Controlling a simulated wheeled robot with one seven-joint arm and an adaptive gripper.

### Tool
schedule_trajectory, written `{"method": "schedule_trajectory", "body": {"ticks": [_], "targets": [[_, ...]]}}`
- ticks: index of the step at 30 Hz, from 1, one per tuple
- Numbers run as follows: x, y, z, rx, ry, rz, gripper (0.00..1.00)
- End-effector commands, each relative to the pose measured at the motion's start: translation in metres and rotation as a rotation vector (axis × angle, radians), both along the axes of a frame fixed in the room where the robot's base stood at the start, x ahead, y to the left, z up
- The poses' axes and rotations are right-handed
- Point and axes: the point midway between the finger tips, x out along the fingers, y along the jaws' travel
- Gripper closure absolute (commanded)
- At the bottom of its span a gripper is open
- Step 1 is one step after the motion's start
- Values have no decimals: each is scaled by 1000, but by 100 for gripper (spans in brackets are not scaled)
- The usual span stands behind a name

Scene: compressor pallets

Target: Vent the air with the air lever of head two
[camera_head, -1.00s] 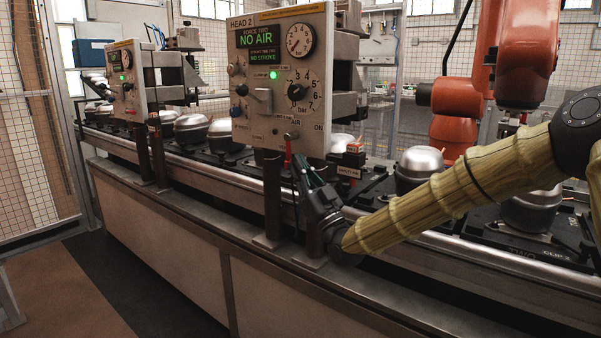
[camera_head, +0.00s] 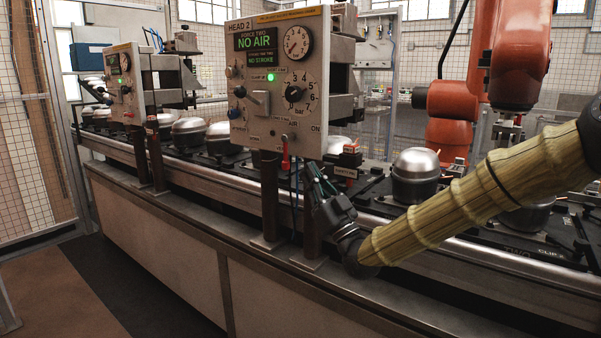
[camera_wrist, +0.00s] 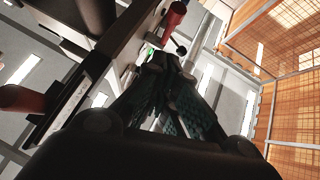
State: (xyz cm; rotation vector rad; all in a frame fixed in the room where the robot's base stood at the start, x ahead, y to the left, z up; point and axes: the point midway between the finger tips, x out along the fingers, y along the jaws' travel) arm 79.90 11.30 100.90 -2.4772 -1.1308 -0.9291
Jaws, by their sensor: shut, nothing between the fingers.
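The head two panel (camera_head: 262,118) reads "HEAD 2", "NO AIR" and "NO STROKE", with a green lamp lit. The red air lever (camera_head: 285,160) hangs down at the panel's lower edge, below the "AIR" label. My gripper (camera_head: 311,168) is just right of the lever and a little lower, with a small gap in the head view. In the wrist view, my gripper (camera_wrist: 166,62) has its fingers together and empty. A red handle (camera_wrist: 174,18), seemingly the lever, is just beyond the fingertips there; contact cannot be told.
A second, similar panel (camera_head: 126,85) stands farther left. Brown posts (camera_head: 269,195) rise below the head two panel. Silver compressors (camera_head: 415,172) sit along the conveyor. A small red-topped block (camera_head: 351,147) is right of my gripper. An orange robot arm (camera_head: 455,100) stands behind.

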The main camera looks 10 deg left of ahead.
Motion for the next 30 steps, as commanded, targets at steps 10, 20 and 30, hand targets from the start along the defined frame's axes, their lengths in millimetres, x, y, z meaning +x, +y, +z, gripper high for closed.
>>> {"method": "schedule_trajectory", "body": {"ticks": [10, 20, 30], "targets": [[-29, -26, -45, 0, 5, 8, 100], [-41, -40, -62, 0, 2, 6, 100], [-41, -41, -64, -1, 3, 5, 100]]}}
